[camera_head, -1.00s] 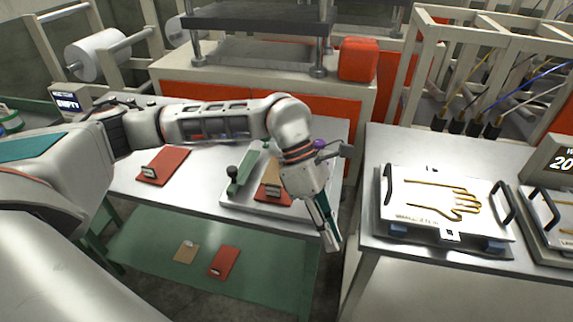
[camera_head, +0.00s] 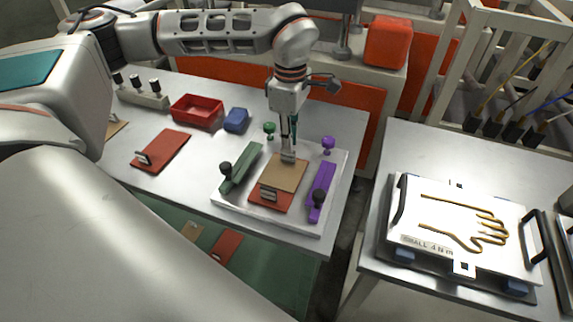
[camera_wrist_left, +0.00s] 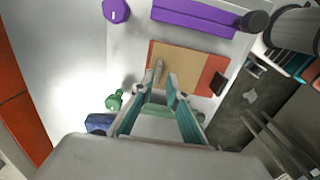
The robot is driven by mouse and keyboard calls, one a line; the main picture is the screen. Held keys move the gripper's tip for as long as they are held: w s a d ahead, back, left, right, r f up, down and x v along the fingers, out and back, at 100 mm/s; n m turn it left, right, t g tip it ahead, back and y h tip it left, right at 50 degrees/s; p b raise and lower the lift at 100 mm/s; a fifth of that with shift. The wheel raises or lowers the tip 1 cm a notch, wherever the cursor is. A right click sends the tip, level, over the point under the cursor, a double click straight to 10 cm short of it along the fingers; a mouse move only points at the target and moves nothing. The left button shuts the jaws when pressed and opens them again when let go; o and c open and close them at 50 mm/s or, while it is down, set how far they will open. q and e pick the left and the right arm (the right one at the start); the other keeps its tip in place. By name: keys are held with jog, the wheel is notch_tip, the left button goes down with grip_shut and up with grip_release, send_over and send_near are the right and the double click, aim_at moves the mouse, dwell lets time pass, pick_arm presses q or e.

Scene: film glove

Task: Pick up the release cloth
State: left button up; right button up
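A tan sheet (camera_head: 283,174), which I take for the release cloth, lies flat over a red sheet (camera_head: 270,199) on a pale plate between green and purple bars. A small grey tab (camera_head: 288,157) stands at its far edge. My left gripper (camera_head: 289,147) points down just above that tab. In the left wrist view, the tan sheet (camera_wrist_left: 190,65) lies ahead of the open fingers (camera_wrist_left: 157,86), and the tab (camera_wrist_left: 158,70) shows between and just beyond the fingertips. I cannot tell whether the fingers touch it. My right gripper is not in view.
The green bar (camera_head: 240,168) and purple bar (camera_head: 321,192) flank the sheets, with knobs beside them. A red tray (camera_head: 197,111), a blue block (camera_head: 236,120) and another red sheet (camera_head: 161,151) are left. A glove-outline plate (camera_head: 460,227) sits on the right table.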

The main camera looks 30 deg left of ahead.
aim_at(288, 162)
pick_arm(q)
jog(key=shift+f, duration=0.45)
jog(key=f, duration=0.3)
jog(key=shift+a+f, duration=0.25)
jog(key=shift+f, duration=0.05)
jog(key=shift+w+f, duration=0.1)
jog(key=shift+f, duration=0.35)
grip_shut()
jog(key=shift+r, duration=0.1)
